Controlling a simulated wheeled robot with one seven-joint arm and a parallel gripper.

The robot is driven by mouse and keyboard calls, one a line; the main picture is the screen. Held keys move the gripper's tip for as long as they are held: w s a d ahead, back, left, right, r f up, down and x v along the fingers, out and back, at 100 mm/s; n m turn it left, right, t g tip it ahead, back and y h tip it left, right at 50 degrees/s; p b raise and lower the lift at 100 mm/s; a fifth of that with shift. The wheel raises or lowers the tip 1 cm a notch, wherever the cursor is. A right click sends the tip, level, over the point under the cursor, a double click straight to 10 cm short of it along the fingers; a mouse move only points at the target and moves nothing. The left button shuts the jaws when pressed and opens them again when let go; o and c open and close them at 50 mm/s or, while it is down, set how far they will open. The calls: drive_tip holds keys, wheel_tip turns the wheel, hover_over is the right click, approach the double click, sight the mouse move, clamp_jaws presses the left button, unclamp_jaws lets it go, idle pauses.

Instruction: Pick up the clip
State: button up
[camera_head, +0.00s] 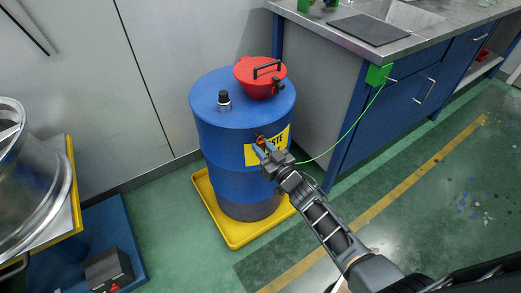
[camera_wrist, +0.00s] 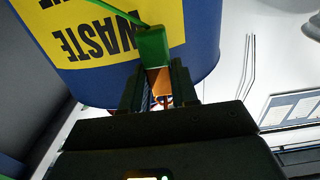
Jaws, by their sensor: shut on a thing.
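The clip (camera_wrist: 152,46) has a green body and a copper-orange part, and it sits between my gripper's fingers in the wrist view. My gripper (camera_wrist: 158,82) is shut on it. In the head view my gripper (camera_head: 266,150) is in front of the blue drum's yellow label, and a small orange-brown bit of the clip (camera_head: 261,138) shows at the fingertips. A thin green cable (camera_head: 345,134) runs from near the gripper up to a green box on the bench. Most of the clip is hidden by the fingers in the head view. I cannot tell whether it touches the drum.
The blue drum (camera_head: 230,135) stands in a yellow tray (camera_head: 232,236), with a red lidded funnel (camera_head: 262,77) and a black-capped fitting (camera_head: 224,101) on top. The green box (camera_head: 378,75) is on the bench corner. A metal vessel (camera_head: 30,180) is at left.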

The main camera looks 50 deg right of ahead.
clamp_jaws()
drive_tip(key=shift+s+r, duration=0.1)
drive_tip(key=shift+r, duration=0.2)
drive_tip(key=v, duration=1.7)
drive_tip(key=shift+s, duration=0.3)
